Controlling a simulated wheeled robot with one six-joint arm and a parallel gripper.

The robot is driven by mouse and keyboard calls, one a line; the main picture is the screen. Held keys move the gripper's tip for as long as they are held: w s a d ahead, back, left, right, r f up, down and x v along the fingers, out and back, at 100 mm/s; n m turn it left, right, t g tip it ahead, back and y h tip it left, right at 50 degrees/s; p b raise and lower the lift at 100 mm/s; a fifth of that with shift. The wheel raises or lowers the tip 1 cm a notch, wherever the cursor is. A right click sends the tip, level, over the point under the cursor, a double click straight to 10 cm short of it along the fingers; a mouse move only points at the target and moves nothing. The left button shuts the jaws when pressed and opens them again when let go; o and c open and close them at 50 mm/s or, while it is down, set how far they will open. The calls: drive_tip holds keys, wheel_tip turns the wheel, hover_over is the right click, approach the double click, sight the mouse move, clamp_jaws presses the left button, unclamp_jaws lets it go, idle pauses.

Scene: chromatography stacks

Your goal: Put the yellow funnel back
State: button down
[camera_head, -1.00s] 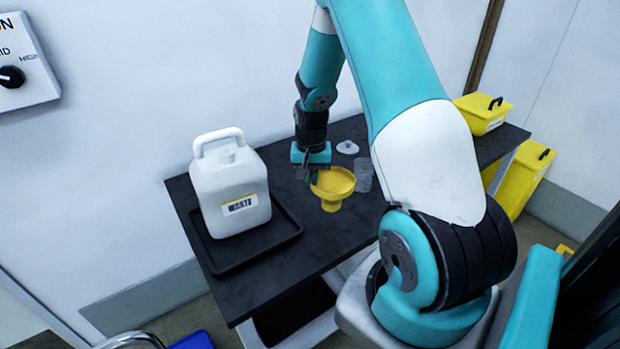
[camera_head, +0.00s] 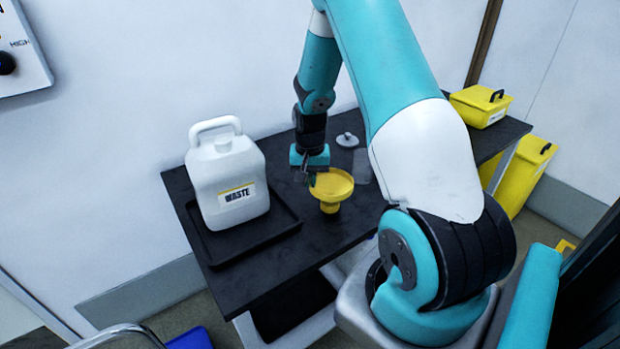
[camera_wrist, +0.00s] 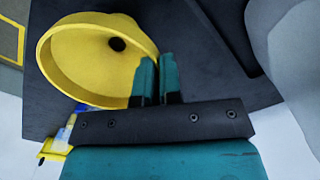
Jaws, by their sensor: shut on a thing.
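The yellow funnel (camera_head: 332,187) is upright with its wide mouth up, at the black table's middle in the head view. My gripper (camera_head: 312,178) is shut on the left side of the funnel's rim. In the wrist view my gripper's fingers (camera_wrist: 157,72) close on the rim of the funnel (camera_wrist: 85,55), and its dark drain hole shows. I cannot tell whether the funnel's stem touches the table. A white waste jug (camera_head: 228,175) stands upright to the left in a black tray (camera_head: 285,224). The jug's top opening is not clearly seen.
The black table (camera_head: 310,238) has free room in front of the funnel. A white cap-like piece (camera_head: 347,140) and a clear vessel (camera_head: 362,165) are behind and right of the funnel. Yellow boxes (camera_head: 482,105) stand at the right end. A white wall is behind.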

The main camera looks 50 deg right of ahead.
drive_tip(key=shift+f, duration=0.1)
drive_tip(key=shift+f+b, duration=0.4)
drive_tip(key=shift+f, duration=0.15)
drive_tip(key=shift+f, duration=0.3)
idle(0.4)
drive_tip(key=c, duration=1.2)
unclamp_jaws()
wheel_tip(320, 180, up, 17)
drive_tip(key=shift+r+b, duration=0.2)
drive_tip(key=shift+b, duration=0.25)
drive_tip(key=shift+a, duration=0.1)
